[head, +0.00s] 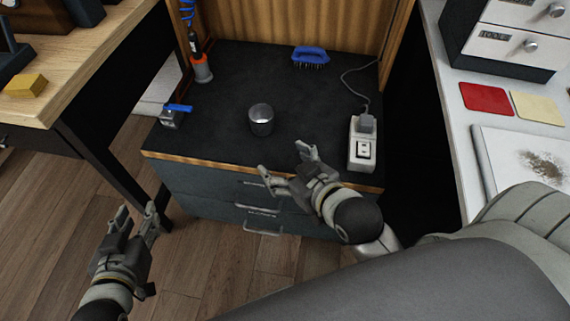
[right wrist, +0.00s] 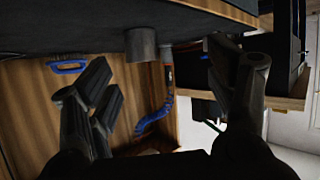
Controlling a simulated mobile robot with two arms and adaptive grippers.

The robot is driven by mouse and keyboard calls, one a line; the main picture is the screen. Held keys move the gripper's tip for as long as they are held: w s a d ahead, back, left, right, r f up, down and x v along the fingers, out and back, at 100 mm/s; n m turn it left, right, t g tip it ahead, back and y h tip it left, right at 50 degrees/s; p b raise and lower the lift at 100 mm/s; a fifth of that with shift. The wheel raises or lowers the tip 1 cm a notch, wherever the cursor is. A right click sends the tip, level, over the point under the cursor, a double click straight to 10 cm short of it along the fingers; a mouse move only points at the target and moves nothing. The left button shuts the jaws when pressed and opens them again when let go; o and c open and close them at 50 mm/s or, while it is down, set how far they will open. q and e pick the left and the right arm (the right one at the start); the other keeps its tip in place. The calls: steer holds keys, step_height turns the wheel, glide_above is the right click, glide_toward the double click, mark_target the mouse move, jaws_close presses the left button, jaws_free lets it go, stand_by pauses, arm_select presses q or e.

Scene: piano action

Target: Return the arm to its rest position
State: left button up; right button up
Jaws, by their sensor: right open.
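My right gripper (head: 284,162) is open and empty over the front edge of the black-topped cabinet (head: 215,135). A small grey metal cup (head: 261,120) stands upright on that top, beyond the fingertips and apart from them. In the right wrist view, which looks upside down, the open fingers (right wrist: 157,68) stand wide apart with nothing held, and the cup (right wrist: 141,45) shows between them. My left gripper (head: 137,214) is above the wooden floor at the lower left, with its fingers apart and nothing between them.
On the cabinet are a white switch box (head: 361,145) with a plugged-in cord, a blue brush (head: 310,56), a blue-handled metal tool (head: 174,115) and a red-and-grey tool (head: 201,68). A wooden table (head: 80,65) stands left, a white counter (head: 465,110) right. The floor (head: 200,255) is clear.

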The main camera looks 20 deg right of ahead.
steer(key=shift+s+a+m, duration=0.2)
steer(key=shift+a+m, duration=0.05)
steer(key=shift+m, duration=0.05)
